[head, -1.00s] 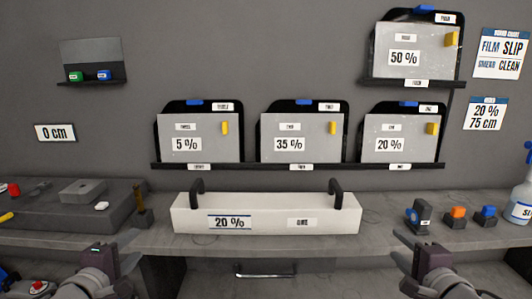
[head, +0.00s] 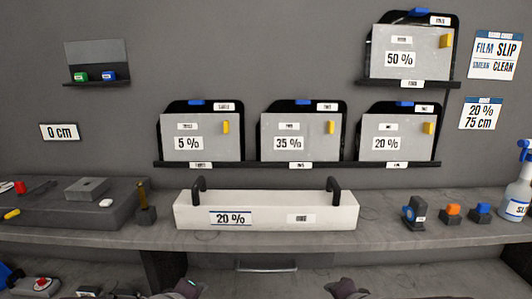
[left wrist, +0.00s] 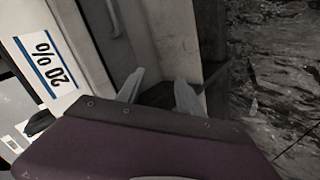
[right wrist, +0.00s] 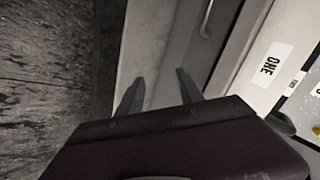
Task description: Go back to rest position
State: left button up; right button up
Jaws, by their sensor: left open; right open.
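My left gripper shows in the left wrist view (left wrist: 158,88) with its two fingers apart and nothing between them. My right gripper shows in the right wrist view (right wrist: 160,92), also open and empty. In the head view only small dark parts of both wrists show at the bottom edge, below the bench front; the fingers are out of that picture. The white box (head: 265,211) with two black handles and a "20 %" label sits on the grey bench, apart from both grippers.
The grey bench (head: 385,237) runs across. A grey block (head: 85,189) with small items lies left; a spray bottle (head: 517,190) and small tools stand right. Framed film panels labelled 5 %, 35 %, 20 % and 50 % are on wall shelves. A drawer handle (head: 266,268) is below the bench.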

pick_arm(q)
jog(key=s+f+m+g, duration=0.4)
jog(key=s+m, duration=0.2)
jog(key=s, duration=0.2)
jog(key=s+f+m+g, duration=0.4)
jog(key=s+f+m, duration=0.1)
jog(key=s, duration=0.3)
pick_arm(e)
jog(key=s+f+n+g, duration=0.4)
jog(key=s+n, duration=0.2)
jog(key=s, duration=0.2)
jog(key=s+f+n+g, duration=0.4)
jog(key=s+f+n, duration=0.1)
jog(key=s, duration=0.3)
pick_arm(q)
notch_tip(320, 180, up, 23)
jog(key=p, duration=2.2)
jog(key=shift+w+d+m+y+p, duration=0.15)
jog(key=shift+w+m+y+p, duration=0.15)
jog(key=shift+w+m+p, duration=0.1)
pick_arm(e)
notch_tip(320, 180, up, 23)
jog(key=shift+w+a+r+n+h, duration=0.15)
jog(key=shift+w+n+h, duration=0.15)
jog(key=shift+w+n, duration=0.1)
